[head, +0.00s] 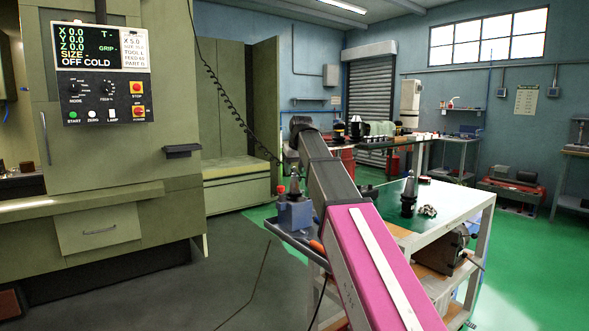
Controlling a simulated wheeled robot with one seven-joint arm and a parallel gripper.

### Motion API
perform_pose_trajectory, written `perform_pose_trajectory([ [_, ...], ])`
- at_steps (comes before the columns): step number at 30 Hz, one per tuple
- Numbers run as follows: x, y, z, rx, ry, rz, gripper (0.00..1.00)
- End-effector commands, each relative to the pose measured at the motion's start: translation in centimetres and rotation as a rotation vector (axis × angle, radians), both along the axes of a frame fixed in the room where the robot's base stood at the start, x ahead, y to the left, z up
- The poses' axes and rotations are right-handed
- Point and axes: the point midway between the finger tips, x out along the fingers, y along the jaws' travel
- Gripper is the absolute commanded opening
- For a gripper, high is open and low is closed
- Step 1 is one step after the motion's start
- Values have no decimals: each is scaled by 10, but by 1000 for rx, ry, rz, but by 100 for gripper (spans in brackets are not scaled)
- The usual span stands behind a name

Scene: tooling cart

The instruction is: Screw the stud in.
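A blue holding fixture (294,214) sits on a grey-blue side tray at the left of the cart. A tapered tool holder (295,187) stands upright in it, narrow end up. I cannot make out a stud at its tip. A second dark tapered holder (408,197) stands on the green cart top. Small metallic pieces (428,211) lie beside it; they are too small to tell whether a stud is among them. My pink and grey arm reaches up past the tray and bends at its far end. My gripper is not visible, apparently hidden behind the arm.
The cart (484,203) has a green top and white frame, with a machine part on its lower shelf. A green machine (120,190) with a control panel (101,75) stands at left. A workbench (462,139) is behind. The floor between machine and cart is clear.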

Motion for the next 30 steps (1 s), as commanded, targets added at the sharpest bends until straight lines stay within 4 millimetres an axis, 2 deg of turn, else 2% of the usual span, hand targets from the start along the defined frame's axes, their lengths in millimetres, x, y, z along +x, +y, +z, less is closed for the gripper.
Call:
perform_pose_trajectory([
  [1,0,0,0,0,0,0,29],
  [3,0,0,0,-1,0,-1,7],
  [4,0,0,0,-1,0,-1,0],
  [11,0,1,0,0,0,-54,0],
  [24,0,0,0,0,-1,-503,0],
  [30,0,0,0,0,0,-530,0],
])
